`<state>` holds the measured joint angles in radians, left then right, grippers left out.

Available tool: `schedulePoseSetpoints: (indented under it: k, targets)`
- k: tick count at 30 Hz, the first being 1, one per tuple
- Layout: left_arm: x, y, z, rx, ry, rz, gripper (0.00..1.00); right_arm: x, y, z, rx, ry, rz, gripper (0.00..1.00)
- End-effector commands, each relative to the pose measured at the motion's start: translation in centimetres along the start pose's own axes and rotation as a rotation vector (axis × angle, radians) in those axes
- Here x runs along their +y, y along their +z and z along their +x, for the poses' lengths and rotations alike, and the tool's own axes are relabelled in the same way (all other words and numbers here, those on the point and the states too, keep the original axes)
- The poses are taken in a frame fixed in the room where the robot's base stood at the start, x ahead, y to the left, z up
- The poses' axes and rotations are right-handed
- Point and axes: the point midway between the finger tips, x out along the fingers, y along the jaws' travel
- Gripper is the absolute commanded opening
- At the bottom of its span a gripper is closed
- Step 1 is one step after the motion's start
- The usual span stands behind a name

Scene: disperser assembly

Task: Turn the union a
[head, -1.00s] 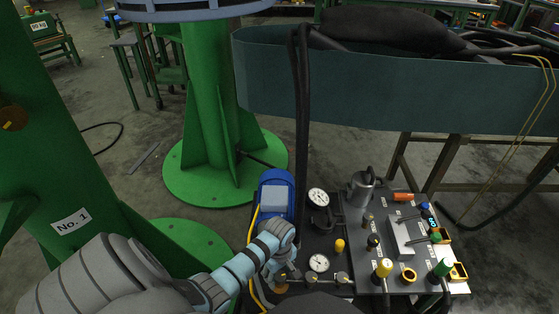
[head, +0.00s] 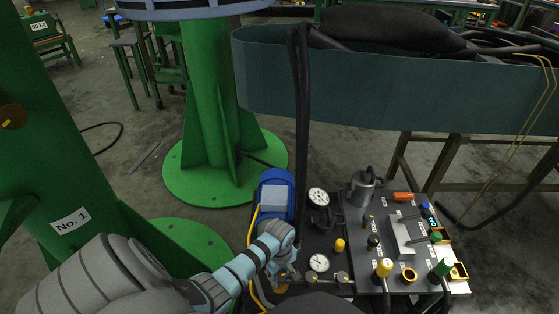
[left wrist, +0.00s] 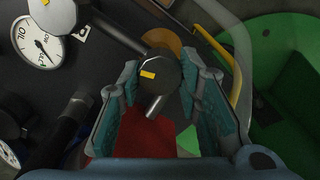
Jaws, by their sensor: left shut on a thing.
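My left gripper (head: 284,275) is at the front left corner of the dark panel in the head view. In the left wrist view the left gripper (left wrist: 158,95) has its teal-padded fingers on both sides of a dark round-headed fitting with a yellow label (left wrist: 163,76). The gripper is shut on this fitting, and a short grey bar sticks out from it between the fingers. I cannot read the label, so I cannot confirm it is union a. An orange-brown disc (left wrist: 161,40) lies just behind the fitting. My right gripper is not in view.
A white-faced gauge (head: 319,262) and similar knobs stand close to the right of my left gripper. A blue motor (head: 275,190) is behind it. A green pillar (head: 70,180) stands at left.

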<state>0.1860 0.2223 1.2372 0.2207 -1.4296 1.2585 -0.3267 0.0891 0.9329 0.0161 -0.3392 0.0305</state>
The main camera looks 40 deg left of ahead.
Motion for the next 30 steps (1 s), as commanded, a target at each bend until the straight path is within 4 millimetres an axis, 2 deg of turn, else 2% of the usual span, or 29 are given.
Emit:
schedulePoseSetpoints:
  k: [8,21,30]
  targets:
    - [-0.1,0.1,-0.3,-0.003,-0.005,0.139,0.04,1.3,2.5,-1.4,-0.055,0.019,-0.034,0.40]
    - [-0.1,0.1,-0.2,-0.003,-0.006,0.526,0.04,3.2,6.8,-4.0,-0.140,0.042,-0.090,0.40]
    - [-0.1,0.1,-0.1,-0.004,-0.006,0.740,0.04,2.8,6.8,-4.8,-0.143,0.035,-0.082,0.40]
